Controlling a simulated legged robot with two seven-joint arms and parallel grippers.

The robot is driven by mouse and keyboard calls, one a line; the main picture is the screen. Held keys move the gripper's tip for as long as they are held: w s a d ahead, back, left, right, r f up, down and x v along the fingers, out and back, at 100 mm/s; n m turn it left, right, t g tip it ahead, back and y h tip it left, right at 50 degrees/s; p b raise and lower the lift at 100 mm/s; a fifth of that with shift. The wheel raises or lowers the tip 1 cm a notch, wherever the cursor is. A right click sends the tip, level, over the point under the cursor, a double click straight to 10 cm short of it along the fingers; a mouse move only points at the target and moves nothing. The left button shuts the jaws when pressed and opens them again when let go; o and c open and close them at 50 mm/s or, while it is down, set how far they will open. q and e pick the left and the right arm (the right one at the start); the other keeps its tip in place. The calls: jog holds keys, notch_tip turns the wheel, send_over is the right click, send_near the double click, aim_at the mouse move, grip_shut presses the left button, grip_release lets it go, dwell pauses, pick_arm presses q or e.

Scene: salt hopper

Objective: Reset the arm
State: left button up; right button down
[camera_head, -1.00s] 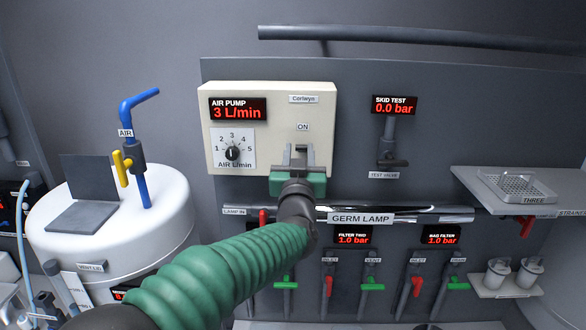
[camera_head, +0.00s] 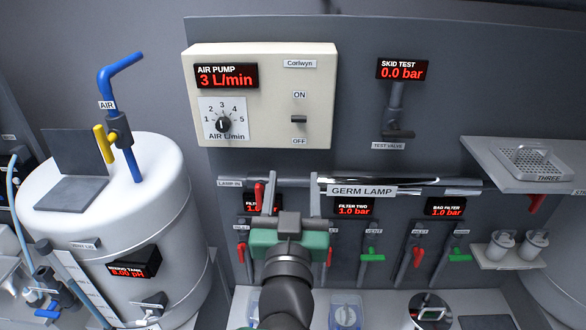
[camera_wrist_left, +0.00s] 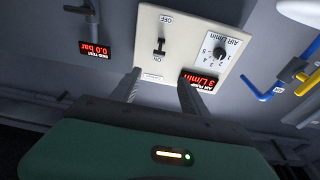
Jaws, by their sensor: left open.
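My left gripper (camera_head: 291,205) is open and empty. In the head view it stands in front of the panel below the air pump box, its two fingers apart and overlapping the filter displays and the left end of the germ lamp. The cream air pump box (camera_head: 262,130) has a red display reading 3 L/min, a dial, and an ON/OFF switch (camera_head: 299,119). The wrist view, upside down, shows the box (camera_wrist_left: 190,30) and the switch (camera_wrist_left: 159,47) beyond the finger tips (camera_wrist_left: 160,85), with nothing between the fingers. My right gripper is not in view.
A white tank (camera_head: 165,215) with a blue air pipe (camera_head: 137,163) and yellow handle stands at the left. The chrome germ lamp (camera_head: 420,186) runs across the panel above red and green valves. A shelf (camera_head: 490,160) with a strainer juts out at the right.

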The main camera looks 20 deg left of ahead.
pick_arm(q)
notch_tip(320, 180, down, 28)
jog(key=w+d+m+g+h+b, duration=0.2)
jog(key=d+m+g+h+b, duration=0.15)
jog(key=g+h+b, duration=0.45)
jog(key=s+a+f+g+b, duration=0.2)
jog(key=s+f, duration=0.3)
jog(key=f, duration=0.3)
jog(key=s+a+f+g+y+b, duration=0.1)
jog(key=s+a+f+g+b, duration=0.2)
jog(key=s+f, duration=0.2)
jog(key=s+a+f+g+y+b, duration=0.1)
jog(key=s+a+f+g+b, duration=0.2)
jog(key=f, duration=0.8)
jog(key=shift+s+a+f+g+b, duration=0.25)
jog(key=shift+s+f+g+b, duration=0.05)
jog(key=shift+s, duration=0.8)
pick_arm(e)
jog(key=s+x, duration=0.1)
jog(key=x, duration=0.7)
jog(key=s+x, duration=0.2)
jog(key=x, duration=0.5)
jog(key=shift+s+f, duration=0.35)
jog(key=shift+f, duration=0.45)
pick_arm(q)
jog(key=shift+d+n, duration=0.1)
jog(key=shift+n, duration=0.15)
